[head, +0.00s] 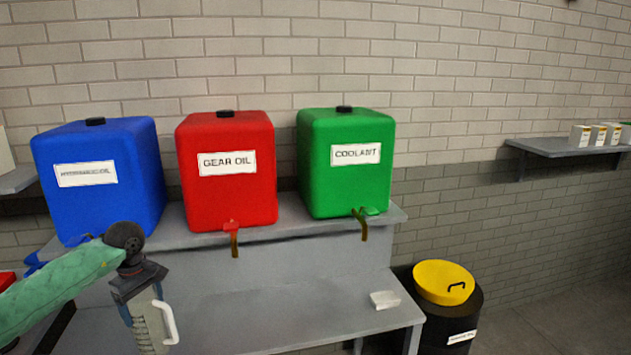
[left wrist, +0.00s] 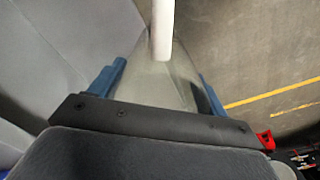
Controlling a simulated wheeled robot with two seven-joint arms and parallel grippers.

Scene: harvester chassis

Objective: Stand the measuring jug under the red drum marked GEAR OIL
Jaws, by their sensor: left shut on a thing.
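The red drum marked GEAR OIL (head: 225,195) stands on the upper step of a grey bench, between a blue drum and a green one. Its red tap (head: 231,226) with a brown spout hangs over the step's front edge. My left gripper (head: 142,300) is shut on the measuring jug (head: 150,335), a pale jug with a white handle. The jug is held in front of the bench, left of and nearer than the red tap. In the left wrist view, the translucent jug (left wrist: 175,90) sits between the blue fingers. My right gripper is not in view.
The lower bench shelf (head: 270,315) is clear below the red tap. A small white block (head: 384,299) lies at its right. The blue drum (head: 98,210) and green COOLANT drum (head: 345,190) flank the red one. A black bin with yellow lid (head: 443,282) stands right of the bench.

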